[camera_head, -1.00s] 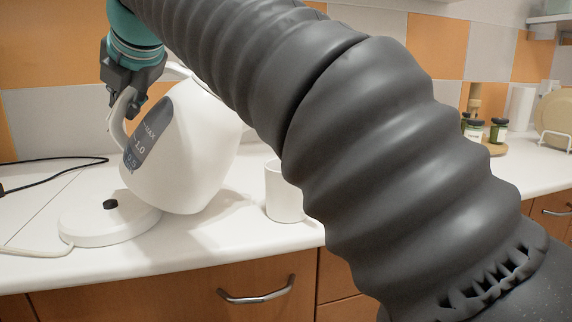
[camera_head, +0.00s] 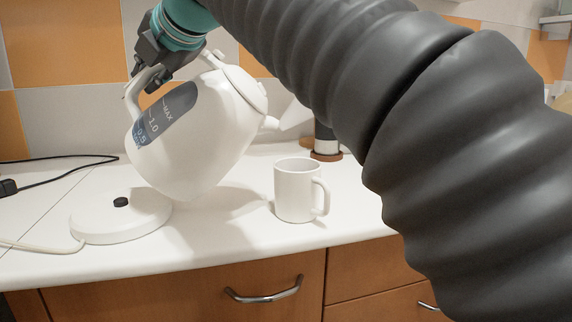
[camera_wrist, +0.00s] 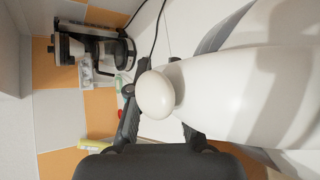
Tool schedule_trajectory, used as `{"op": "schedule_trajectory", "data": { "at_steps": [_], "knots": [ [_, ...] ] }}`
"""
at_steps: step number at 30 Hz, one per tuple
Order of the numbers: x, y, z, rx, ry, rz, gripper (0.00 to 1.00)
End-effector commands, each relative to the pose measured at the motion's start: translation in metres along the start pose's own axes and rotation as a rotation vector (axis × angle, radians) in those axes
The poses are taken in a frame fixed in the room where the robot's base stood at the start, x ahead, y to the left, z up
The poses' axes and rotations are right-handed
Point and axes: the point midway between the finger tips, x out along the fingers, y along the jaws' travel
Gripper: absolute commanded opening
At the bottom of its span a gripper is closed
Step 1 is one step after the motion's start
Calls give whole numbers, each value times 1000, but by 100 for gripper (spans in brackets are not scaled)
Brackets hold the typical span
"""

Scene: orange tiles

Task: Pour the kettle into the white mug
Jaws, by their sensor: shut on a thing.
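The white kettle (camera_head: 200,150) is held in the air above the counter, tilted with its spout (camera_head: 285,117) toward the right. My gripper (camera_head: 150,78) is shut on the kettle's handle at its upper left. The white mug (camera_head: 295,190) stands upright on the counter, to the right of the kettle, its handle on the right. The spout is above the mug's height and near its rim in the picture; I cannot tell whether it is directly over it. No liquid shows.
The kettle's white base (camera_head: 120,215) with a black centre sits on the counter at left, with its cord. A black cable (camera_head: 60,165) lies behind it. A dark object on a brown disc (camera_head: 326,155) stands behind the mug. A coffee maker (camera_wrist: 95,50) shows in the wrist view.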

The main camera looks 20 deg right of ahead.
Motion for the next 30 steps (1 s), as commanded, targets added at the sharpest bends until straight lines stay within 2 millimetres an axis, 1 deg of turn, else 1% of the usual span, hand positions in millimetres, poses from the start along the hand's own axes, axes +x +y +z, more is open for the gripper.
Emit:
{"op": "schedule_trajectory", "data": {
  "at_steps": [1, 30],
  "knots": [
    [-5, 3, 3, 4, -7, 14, 0],
    [-38, 20, 28, 128, -13, 177, 0]
  ]
}}
